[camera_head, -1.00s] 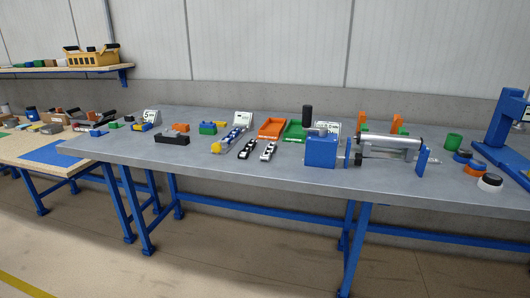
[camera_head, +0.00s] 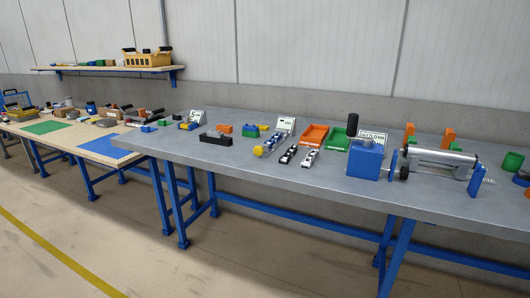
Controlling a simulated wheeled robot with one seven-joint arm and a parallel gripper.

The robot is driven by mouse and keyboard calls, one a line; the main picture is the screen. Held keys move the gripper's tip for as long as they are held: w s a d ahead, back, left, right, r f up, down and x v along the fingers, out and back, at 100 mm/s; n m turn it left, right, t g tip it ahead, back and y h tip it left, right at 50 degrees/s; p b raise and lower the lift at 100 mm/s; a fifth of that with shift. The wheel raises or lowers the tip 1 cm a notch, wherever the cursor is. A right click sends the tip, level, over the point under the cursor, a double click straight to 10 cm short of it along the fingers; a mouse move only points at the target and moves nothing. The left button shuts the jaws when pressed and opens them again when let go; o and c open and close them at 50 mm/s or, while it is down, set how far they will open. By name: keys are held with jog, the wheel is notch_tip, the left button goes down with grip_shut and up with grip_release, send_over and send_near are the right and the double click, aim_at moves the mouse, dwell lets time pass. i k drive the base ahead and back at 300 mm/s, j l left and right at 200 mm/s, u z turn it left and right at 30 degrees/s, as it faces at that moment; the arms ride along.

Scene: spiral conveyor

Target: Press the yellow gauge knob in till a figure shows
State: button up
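The yellow knob (camera_head: 258,151) is the near, left end of a slim blue and silver gauge (camera_head: 271,141) lying on the grey metal bench (camera_head: 235,178). A small white card or display (camera_head: 286,123) stands behind the gauge; its marks are too small to read. My gripper is not in view, and nothing touches the knob.
Two black-and-white pieces (camera_head: 309,157) lie right of the gauge, with orange (camera_head: 314,135) and green (camera_head: 338,138) trays behind. A black block (camera_head: 215,139) lies left. A blue box (camera_head: 365,160) and roller (camera_head: 433,157) stand right. The bench's front strip is clear.

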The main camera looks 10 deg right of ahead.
aim_at(257, 151)
jog(key=i+j, duration=0.3)
jog(key=j, duration=0.2)
jog(key=i+j, duration=0.65)
jog(key=j, duration=0.3)
jog(key=i+j, duration=0.35)
jog(key=j, duration=0.15)
jog(key=i+j, duration=0.3)
jog(key=j, duration=0.2)
jog(key=i+j, duration=0.3)
jog(key=j, duration=0.15)
jog(key=j+u, duration=0.05)
